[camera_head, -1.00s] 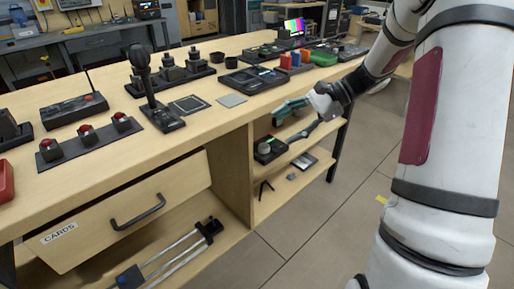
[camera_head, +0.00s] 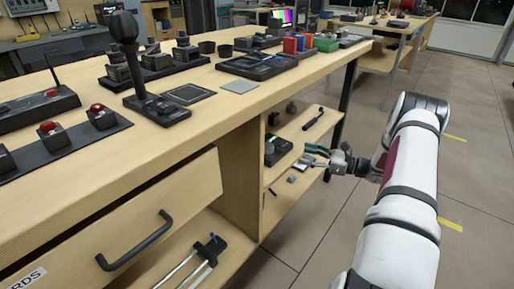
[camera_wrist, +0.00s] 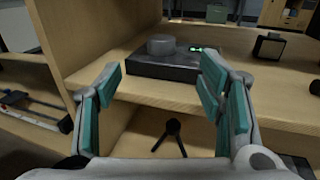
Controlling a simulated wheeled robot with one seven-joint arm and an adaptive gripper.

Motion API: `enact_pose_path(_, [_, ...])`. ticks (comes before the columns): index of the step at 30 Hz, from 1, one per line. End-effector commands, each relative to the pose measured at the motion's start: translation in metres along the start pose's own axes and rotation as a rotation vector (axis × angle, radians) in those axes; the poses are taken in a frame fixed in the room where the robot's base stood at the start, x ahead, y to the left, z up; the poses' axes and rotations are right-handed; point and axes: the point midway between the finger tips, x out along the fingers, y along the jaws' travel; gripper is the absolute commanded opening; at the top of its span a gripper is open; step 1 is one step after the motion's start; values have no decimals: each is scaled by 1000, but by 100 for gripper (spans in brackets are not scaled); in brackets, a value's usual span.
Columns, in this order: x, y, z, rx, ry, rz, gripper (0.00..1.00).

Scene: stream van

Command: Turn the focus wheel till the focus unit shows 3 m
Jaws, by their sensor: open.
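The focus unit is a dark box (camera_wrist: 160,66) with a small green-lit display (camera_wrist: 203,49). Its grey focus wheel (camera_wrist: 161,44) sits on top, at the left in the wrist view. The display is too small to read. In the head view the focus unit (camera_head: 277,151) stands on the upper shelf under the bench. My gripper (camera_head: 311,157) is open and empty at the shelf's open side. In the wrist view its teal-padded fingers (camera_wrist: 158,85) frame the unit's near side, apart from it. The wheel lies beyond the fingertips, between them.
A small black device (camera_wrist: 268,45) stands right of the unit on the shelf (camera_wrist: 280,95). A black tripod (camera_wrist: 172,135) is on the lower shelf. A wooden divider (camera_wrist: 70,35) rises at the left. The floor right of the bench is clear.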

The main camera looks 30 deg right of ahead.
Motion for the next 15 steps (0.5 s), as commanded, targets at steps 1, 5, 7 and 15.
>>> enact_pose_path(1, [-2, -1, -4, 5, -4, -7, 62])
enact_pose_path(5, [3, -2, -5, 7, -8, -11, 62])
enact_pose_path(7, [10, -2, -5, 7, -9, -10, 62])
enact_pose_path(15, [61, -1, -6, 6, -8, -7, 62])
